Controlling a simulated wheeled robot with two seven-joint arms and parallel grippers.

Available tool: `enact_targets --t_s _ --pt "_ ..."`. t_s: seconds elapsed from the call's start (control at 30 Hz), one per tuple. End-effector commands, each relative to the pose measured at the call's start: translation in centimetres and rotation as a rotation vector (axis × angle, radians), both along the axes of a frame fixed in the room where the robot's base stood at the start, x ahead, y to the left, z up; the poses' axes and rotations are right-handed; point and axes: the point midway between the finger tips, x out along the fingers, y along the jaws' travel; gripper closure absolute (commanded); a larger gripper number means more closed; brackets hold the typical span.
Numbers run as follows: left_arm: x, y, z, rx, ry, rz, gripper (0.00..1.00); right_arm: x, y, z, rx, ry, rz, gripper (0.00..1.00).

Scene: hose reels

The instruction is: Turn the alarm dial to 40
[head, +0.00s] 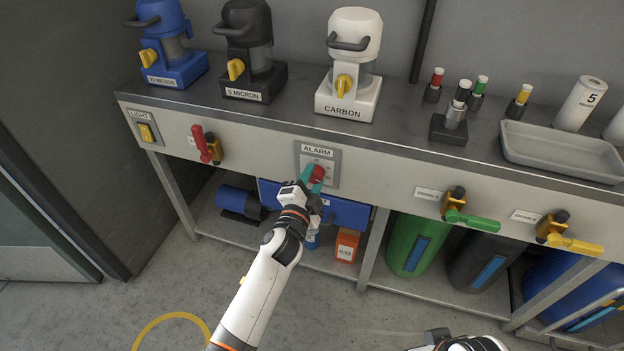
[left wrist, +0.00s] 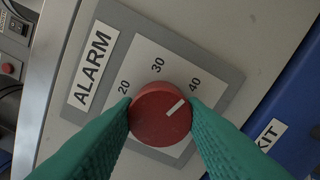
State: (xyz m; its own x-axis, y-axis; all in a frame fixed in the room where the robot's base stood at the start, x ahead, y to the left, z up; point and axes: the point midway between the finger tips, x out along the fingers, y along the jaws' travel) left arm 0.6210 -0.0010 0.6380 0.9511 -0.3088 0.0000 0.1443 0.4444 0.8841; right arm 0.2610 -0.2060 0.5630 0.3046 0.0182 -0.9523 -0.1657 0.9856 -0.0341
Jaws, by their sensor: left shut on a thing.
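The alarm dial (left wrist: 160,114) is a round red knob on a grey plate (left wrist: 225,82) marked ALARM, with 20, 30 and 40 around it. In the left wrist view its white pointer line aims at about the 40 mark. In the head view the dial (head: 317,174) sits on the bench's front panel, partly covered by my gripper. My left gripper (left wrist: 160,120) has its green fingers on both sides of the dial, shut on it. Only a part of my right arm shows at the bottom edge of the head view; its fingers do not show.
A red-handled valve (head: 207,147) and a light switch (head: 146,131) are left of the dial on the same panel. Green (head: 472,221) and yellow (head: 574,244) valve handles stick out to the right. A blue kit box (head: 345,214) is just below the dial.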

Motion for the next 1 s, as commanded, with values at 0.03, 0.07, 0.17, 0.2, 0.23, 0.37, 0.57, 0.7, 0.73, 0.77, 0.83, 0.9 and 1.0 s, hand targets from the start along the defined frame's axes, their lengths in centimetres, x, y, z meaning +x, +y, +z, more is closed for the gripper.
enact_targets --t_s 0.03,0.07,0.17,0.2,0.23,0.37,0.57,0.7,0.73,0.77,0.83,0.9,1.0 --pt "-0.01 -0.03 -0.01 0.032 -0.011 -0.001 0.86 0.00 0.00 -0.02 0.000 0.000 0.000 0.56" --pt "-0.01 -0.02 -0.01 0.050 -0.017 -0.001 0.86 0.00 0.00 -0.03 0.000 0.000 0.000 0.56" --pt "0.00 -0.01 -0.02 0.104 -0.034 -0.001 0.86 0.00 0.00 -0.04 0.000 0.000 0.000 0.56" --pt "-0.01 -0.01 -0.02 0.123 -0.040 -0.001 0.86 0.01 0.00 -0.05 0.000 0.000 0.000 0.56" --pt "-0.01 -0.01 -0.02 0.136 -0.045 -0.001 0.86 0.01 0.00 -0.06 0.000 0.000 0.000 0.56" --pt "-0.02 -0.02 -0.02 0.178 -0.058 -0.001 0.86 0.01 0.01 -0.07 0.000 -0.001 0.000 0.56" --pt "-0.02 -0.04 -0.02 0.209 -0.068 -0.001 0.86 0.01 0.00 -0.08 0.000 -0.001 0.000 0.56" --pt "-0.03 -0.05 -0.03 0.215 -0.070 -0.001 0.86 0.01 0.00 -0.08 0.000 -0.001 0.000 0.56" --pt "-0.03 -0.05 -0.03 0.216 -0.070 -0.001 0.86 0.01 0.00 -0.08 0.000 -0.001 0.000 0.56" --pt "-0.03 -0.05 -0.03 0.215 -0.070 -0.001 0.86 0.02 0.00 -0.08 0.000 -0.001 0.000 0.56" --pt "-0.03 -0.05 -0.03 0.215 -0.069 -0.001 0.86 0.03 -0.01 -0.08 0.000 -0.001 0.000 0.56" --pt "-0.03 -0.06 -0.02 0.214 -0.069 -0.001 0.86 0.02 -0.01 -0.07 0.000 -0.001 0.000 0.56" --pt "-0.03 -0.06 -0.02 0.214 -0.069 -0.001 0.60 0.02 -0.01 -0.07 0.000 -0.001 0.000 0.56"
